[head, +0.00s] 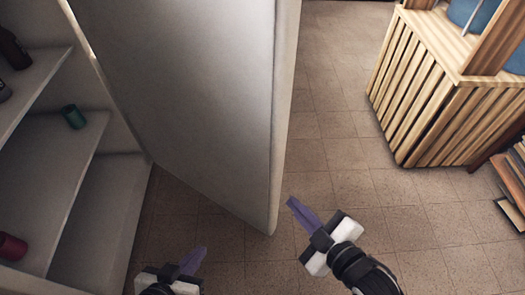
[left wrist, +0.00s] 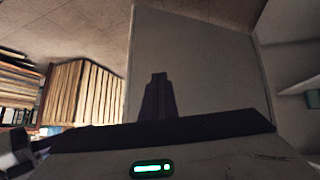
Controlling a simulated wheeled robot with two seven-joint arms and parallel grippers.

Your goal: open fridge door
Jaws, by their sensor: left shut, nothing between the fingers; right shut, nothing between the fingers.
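The fridge door (head: 195,95) is a large pale panel standing open in the head view, hinged at the left by the fridge body (head: 95,225). Its free edge (head: 283,120) points toward me and to the right. My left gripper (head: 194,260) is shut and empty, low in the view on the inner side of the door, a little apart from it. My right gripper (head: 300,212) is shut and empty, just right of the door's lower free corner. In the left wrist view the door (left wrist: 200,65) fills the middle, behind the dark fingers (left wrist: 156,97).
Fridge shelves (head: 62,150) at the left hold a green can (head: 73,116), a red can (head: 12,246) and dark bottles (head: 12,48). A slatted wooden cabinet (head: 430,95) stands at the right, with books (head: 515,170) beside it. Tiled floor (head: 335,120) is clear between door and cabinet.

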